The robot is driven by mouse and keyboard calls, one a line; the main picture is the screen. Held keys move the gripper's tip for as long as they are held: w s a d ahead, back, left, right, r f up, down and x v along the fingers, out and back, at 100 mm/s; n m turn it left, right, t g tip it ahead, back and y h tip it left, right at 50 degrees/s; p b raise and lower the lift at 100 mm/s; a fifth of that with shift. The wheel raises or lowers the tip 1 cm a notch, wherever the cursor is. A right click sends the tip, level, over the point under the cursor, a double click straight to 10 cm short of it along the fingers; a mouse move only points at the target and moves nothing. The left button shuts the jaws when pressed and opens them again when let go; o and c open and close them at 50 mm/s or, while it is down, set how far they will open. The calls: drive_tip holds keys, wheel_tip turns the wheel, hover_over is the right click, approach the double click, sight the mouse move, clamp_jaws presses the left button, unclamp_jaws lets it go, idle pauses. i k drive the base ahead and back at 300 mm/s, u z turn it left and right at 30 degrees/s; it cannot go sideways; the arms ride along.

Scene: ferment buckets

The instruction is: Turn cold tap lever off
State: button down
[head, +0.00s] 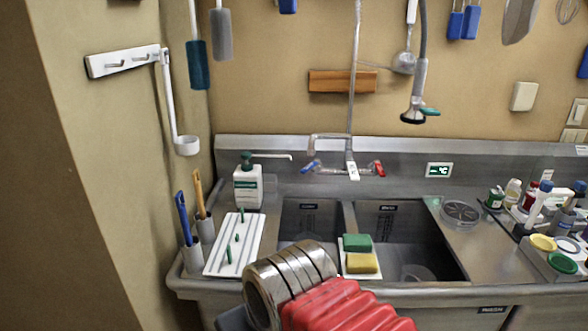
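The cold tap lever (308,167), blue, is on the left of the wall-side mixer tap (335,170) behind the sink, angled out to the left. The red lever (379,169) is on the tap's right side. A white tag (353,171) hangs in front of the tap body. I cannot tell whether water runs from the spout. My arm, with metal rings and a red ribbed sleeve, fills the bottom middle, well in front of and below the tap. My gripper's fingers do not show.
A soap bottle (248,183) with a long nozzle stands left of the tap. Green and yellow sponges (357,243) sit by the divider between two basins (400,230). A spray hose (418,90) hangs to the right. Bottles crowd the right counter.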

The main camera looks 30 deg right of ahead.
sight(317, 160)
drive_tip(key=k, duration=1.15)
drive_tip(key=z, duration=0.1)
drive_tip(key=i, duration=0.55)
drive_tip(key=z, duration=0.65)
drive_tip(key=i, duration=1.5)
drive_tip(key=z, duration=0.1)
